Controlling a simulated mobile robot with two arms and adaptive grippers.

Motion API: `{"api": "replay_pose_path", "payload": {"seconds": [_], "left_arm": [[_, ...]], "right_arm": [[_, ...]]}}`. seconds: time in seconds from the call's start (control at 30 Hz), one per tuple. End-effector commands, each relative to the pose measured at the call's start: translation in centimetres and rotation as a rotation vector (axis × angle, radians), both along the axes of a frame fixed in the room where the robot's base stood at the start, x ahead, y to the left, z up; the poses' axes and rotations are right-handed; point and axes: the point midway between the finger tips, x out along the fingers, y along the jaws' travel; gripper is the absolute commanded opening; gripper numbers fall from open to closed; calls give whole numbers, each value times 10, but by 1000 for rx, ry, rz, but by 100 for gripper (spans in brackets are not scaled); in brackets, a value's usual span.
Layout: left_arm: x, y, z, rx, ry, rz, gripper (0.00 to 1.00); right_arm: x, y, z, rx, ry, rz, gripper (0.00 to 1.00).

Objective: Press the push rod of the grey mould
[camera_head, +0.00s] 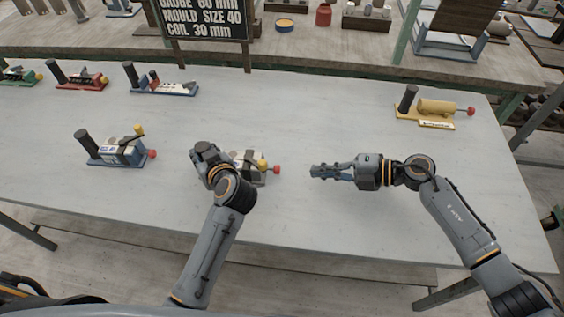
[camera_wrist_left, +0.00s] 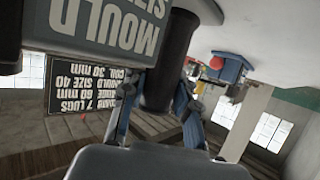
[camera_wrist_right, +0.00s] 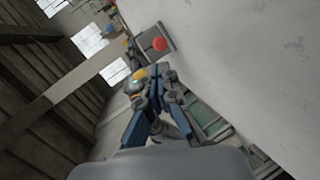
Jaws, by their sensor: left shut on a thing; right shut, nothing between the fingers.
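The grey mould (camera_head: 247,178) stands on the white table, its left part hidden behind my left arm. Its push rod ends in a red knob (camera_head: 277,170) on the right side; a yellow knob (camera_head: 262,165) sits above. My left gripper (camera_head: 203,152) is shut on the mould's black upright handle (camera_wrist_left: 166,65), seen between the fingers in the left wrist view. My right gripper (camera_head: 316,171) is shut and empty, to the right of the red knob, apart from it and pointing at it. The red knob also shows in the right wrist view (camera_wrist_right: 160,44).
A blue mould (camera_head: 120,150) stands to the left and a yellow one (camera_head: 428,112) at the right back. Green, red and blue moulds (camera_head: 165,88) line the back left. A black sign (camera_head: 203,18) stands behind. The table right of my right gripper's fingers is clear except for my arm.

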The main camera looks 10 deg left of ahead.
Motion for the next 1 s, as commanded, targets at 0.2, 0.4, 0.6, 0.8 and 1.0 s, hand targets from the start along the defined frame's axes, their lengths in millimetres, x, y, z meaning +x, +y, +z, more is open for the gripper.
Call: {"api": "replay_pose_path", "payload": {"seconds": [0.2, 0.4, 0.6, 0.8, 1.0], "left_arm": [[0, -1, 0, -1, 0, -1, 0], [0, 0, 0, -1, 0, -1, 0], [0, 0, 0, -1, 0, -1, 0], [0, 0, 0, -1, 0, -1, 0], [0, -1, -1, -1, 0, -1, 0]], "right_arm": [[6, -3, 19, -162, -525, 302, 0], [13, -14, 33, -287, -998, 624, 0], [19, -26, 43, -359, -1348, 907, 0], [23, -34, 48, -382, -1511, 1055, 0], [23, -35, 48, -384, -1537, 1081, 0]]}}
